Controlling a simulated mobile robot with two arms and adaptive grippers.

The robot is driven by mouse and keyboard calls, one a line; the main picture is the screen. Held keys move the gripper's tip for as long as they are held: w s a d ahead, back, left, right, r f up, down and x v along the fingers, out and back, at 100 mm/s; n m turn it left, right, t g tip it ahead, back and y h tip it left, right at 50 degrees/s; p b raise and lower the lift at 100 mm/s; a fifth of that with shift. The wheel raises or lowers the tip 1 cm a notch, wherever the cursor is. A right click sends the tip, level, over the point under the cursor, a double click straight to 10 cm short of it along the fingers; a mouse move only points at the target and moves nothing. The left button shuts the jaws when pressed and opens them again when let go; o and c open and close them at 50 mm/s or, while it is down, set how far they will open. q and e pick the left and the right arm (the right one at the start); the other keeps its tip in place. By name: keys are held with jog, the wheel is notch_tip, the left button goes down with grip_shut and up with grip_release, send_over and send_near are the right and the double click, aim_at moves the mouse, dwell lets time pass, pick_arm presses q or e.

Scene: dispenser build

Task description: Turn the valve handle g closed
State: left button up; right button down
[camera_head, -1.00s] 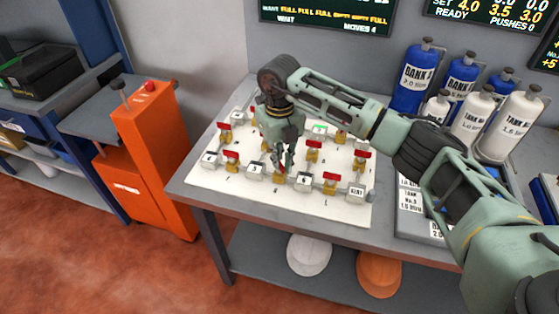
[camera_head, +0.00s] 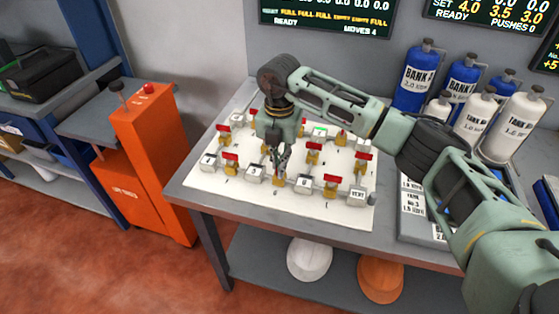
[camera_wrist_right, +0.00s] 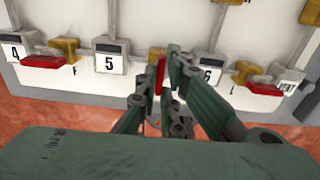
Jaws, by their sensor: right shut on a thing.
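The red handle of valve g (camera_wrist_right: 160,76) shows in the right wrist view between the boxes marked 5 (camera_wrist_right: 110,62) and 6 (camera_wrist_right: 207,75). It points toward the board's near edge, while the neighbouring red handles (camera_wrist_right: 42,62) lie sideways. My right gripper (camera_wrist_right: 162,88) is shut on this handle, one finger on each side. In the head view my right gripper (camera_head: 278,170) reaches down onto the board's front row and largely hides the handle. The white valve board (camera_head: 222,198) lies on the grey table. My left gripper is not in view.
Other red-handled valves (camera_head: 331,181) and grey boxes (camera_head: 303,184) stand close on both sides of the gripper. Blue and white tanks (camera_head: 420,75) stand at the back right. An orange cabinet (camera_head: 158,155) stands left of the table (camera_head: 200,203).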

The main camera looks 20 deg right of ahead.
jog(key=shift+w+r, duration=0.1)
jog(key=shift+r, duration=0.05)
dwell(0.4)
jog(key=c, duration=1.9)
grip_release()
notch_tip(320, 180, up, 12)
